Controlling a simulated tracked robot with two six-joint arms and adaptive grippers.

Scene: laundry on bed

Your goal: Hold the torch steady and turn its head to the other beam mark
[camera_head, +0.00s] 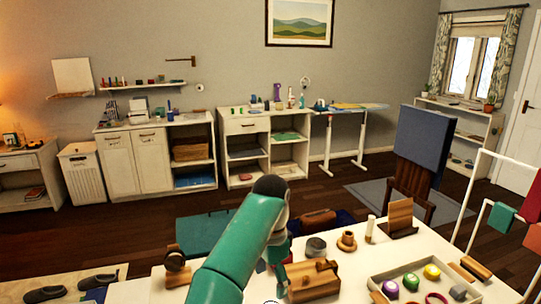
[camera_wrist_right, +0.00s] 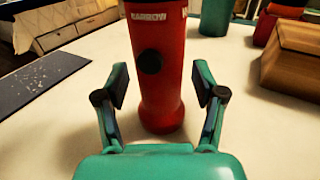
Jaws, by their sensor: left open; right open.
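The red torch (camera_wrist_right: 158,50) stands upright on the pale tabletop in the right wrist view, with a round black button on its body. The word NARROW shows near its upper edge, with part of another mark at the right; its top is cut off. My right gripper (camera_wrist_right: 160,86) is open, with one finger on each side of the torch and gaps to both.
A wooden block (camera_head: 316,281) stands just right of the left gripper. A tray (camera_head: 377,284) with coloured round items lies farther right. A dark speckled mat (camera_wrist_right: 40,80) lies left of the torch in the wrist view. The tabletop around the torch's base is clear.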

